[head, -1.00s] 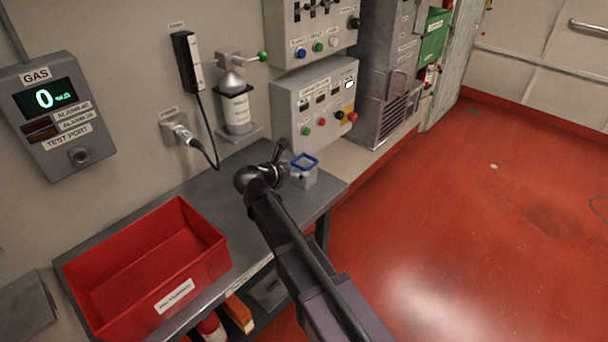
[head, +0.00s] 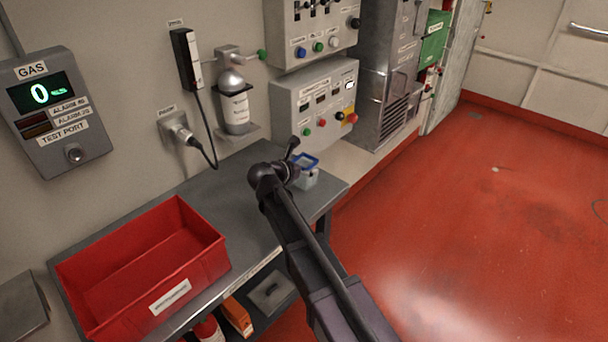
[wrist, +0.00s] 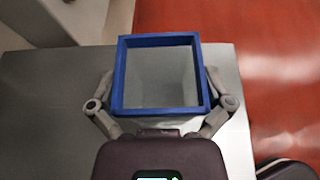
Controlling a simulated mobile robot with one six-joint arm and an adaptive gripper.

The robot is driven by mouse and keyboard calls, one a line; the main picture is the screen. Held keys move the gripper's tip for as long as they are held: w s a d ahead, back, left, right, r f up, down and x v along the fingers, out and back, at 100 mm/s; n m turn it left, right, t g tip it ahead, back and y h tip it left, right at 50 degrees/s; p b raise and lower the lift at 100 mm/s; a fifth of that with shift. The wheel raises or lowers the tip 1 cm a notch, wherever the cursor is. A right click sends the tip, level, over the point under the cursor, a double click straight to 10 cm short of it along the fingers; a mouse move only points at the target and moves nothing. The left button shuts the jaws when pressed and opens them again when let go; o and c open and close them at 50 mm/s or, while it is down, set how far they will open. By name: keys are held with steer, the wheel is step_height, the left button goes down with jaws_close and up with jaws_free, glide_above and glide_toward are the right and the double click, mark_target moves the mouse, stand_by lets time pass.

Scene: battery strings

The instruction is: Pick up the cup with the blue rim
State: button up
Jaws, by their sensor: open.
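The cup with the blue rim (head: 308,178) is a pale, square cup standing upright near the right end of the grey bench. In the wrist view I look down into its open top, framed by the square blue rim (wrist: 117,76). My gripper (wrist: 160,82) is open, with one finger on each side of the cup. Whether the fingers touch its walls I cannot tell. In the head view my gripper (head: 294,170) is at the cup's left side and partly hides it.
A red bin (head: 150,265) stands on the left part of the grey bench (head: 228,190). Wall panels, a dispenser (head: 235,105) and a corded plug (head: 180,130) are behind the bench. Red floor (head: 450,220) lies open to the right.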

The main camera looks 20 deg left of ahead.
steer(key=c, duration=0.8)
steer(key=shift+r, duration=0.2)
step_height(320, 180, up, 3)
steer(key=p, duration=0.3)
steer(key=shift+s+d+r+p, duration=0.15)
steer(key=shift+r+p, duration=0.2)
steer(key=shift+p, duration=0.25)
steer(key=s+d, duration=0.2)
steer(key=s, duration=0.2)
steer(key=s+d, duration=0.3)
steer(key=s, duration=0.2)
steer(key=s+d+r, duration=0.1)
steer(key=s+d, duration=0.2)
steer(key=s, duration=0.1)
steer(key=shift+s+p, duration=0.25)
steer(key=shift+p, duration=0.15)
